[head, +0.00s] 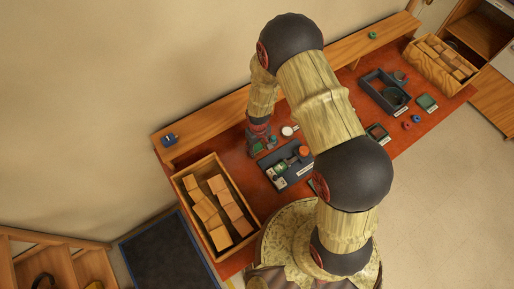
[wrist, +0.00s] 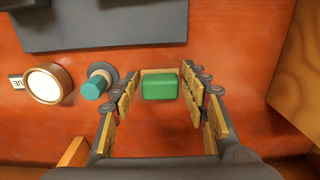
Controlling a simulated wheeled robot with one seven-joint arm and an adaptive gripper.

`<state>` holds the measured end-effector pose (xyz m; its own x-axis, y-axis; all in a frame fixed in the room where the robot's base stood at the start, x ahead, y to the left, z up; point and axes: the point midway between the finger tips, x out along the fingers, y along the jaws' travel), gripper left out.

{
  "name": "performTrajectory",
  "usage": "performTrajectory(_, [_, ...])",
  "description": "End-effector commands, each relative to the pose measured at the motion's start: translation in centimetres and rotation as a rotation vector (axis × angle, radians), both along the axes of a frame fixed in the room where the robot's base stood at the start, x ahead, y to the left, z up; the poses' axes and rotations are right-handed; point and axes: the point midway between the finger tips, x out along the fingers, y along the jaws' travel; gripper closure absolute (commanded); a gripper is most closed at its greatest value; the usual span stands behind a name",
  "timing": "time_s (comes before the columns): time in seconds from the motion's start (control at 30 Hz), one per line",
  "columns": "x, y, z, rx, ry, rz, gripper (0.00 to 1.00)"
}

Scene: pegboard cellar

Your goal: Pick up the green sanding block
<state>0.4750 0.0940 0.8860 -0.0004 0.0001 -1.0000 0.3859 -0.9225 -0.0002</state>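The green sanding block (wrist: 160,87) lies on the red-brown bench top in the wrist view, with a tan strip along its far side. My gripper (wrist: 160,84) is open, with one finger on each side of the block and a visible gap to each. In the head view my gripper (head: 259,138) is over the bench near the back ledge. A small green patch (head: 258,147) shows by its fingers there, probably the block, mostly hidden.
In the wrist view, a teal-topped peg (wrist: 96,87) stands just left of the left finger, beside a round white-faced item (wrist: 45,84). A dark grey tray (wrist: 100,38) lies beyond. In the head view, a wooden crate of blocks (head: 186,184) stands left of the gripper.

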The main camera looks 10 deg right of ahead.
Motion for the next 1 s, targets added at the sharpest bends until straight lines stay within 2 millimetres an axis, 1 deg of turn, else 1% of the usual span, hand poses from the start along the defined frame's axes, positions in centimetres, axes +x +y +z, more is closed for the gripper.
performTrajectory(0.07, [0.0,0.0,0.0,0.000,0.000,0.000,0.62])
performTrajectory(0.57, [0.0,0.0,0.0,0.000,0.001,0.000,0.90])
performTrajectory(0.83, [-0.1,0.0,0.2,0.000,0.001,0.000,0.91])
performTrajectory(1.0, [0.1,0.0,1.7,0.001,-0.002,0.000,0.91])
